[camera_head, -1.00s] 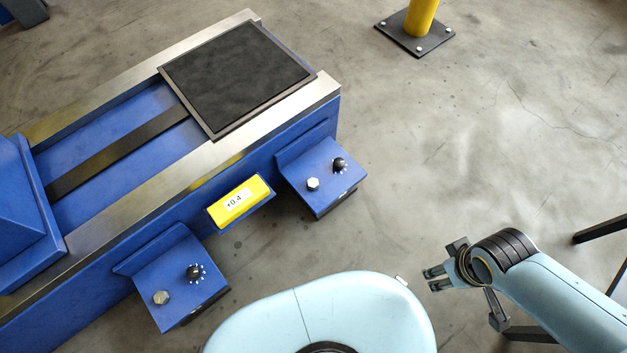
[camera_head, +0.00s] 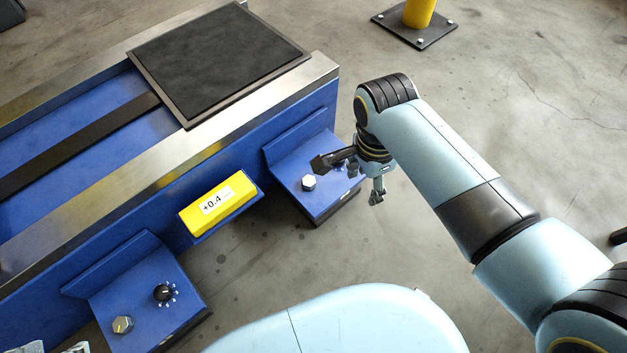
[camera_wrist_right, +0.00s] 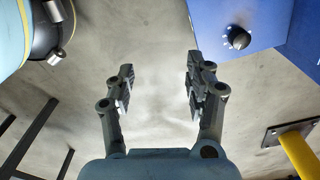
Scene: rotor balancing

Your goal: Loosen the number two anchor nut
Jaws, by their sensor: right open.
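Two silver hex nuts sit on blue brackets at the machine's side: a far nut (camera_head: 308,183) and a near nut (camera_head: 123,325). I see no number on either. A black dial (camera_head: 164,293) with white marks is beside the near nut. My right gripper (camera_head: 366,178) is above the far bracket's right edge, to the right of the far nut and apart from it, partly covering that bracket's dial. In the right wrist view its fingers (camera_wrist_right: 157,92) are apart with only floor between them, and a dial (camera_wrist_right: 238,38) shows at upper right. Pale pieces, perhaps my left gripper (camera_head: 50,347), are cut off at lower left.
A yellow display (camera_head: 217,203) reading +0.4 sticks out between the brackets. The blue machine (camera_head: 290,122) carries a dark plate (camera_head: 215,62) on top. A yellow post (camera_head: 419,12) stands on the floor behind. Open floor lies right of the machine.

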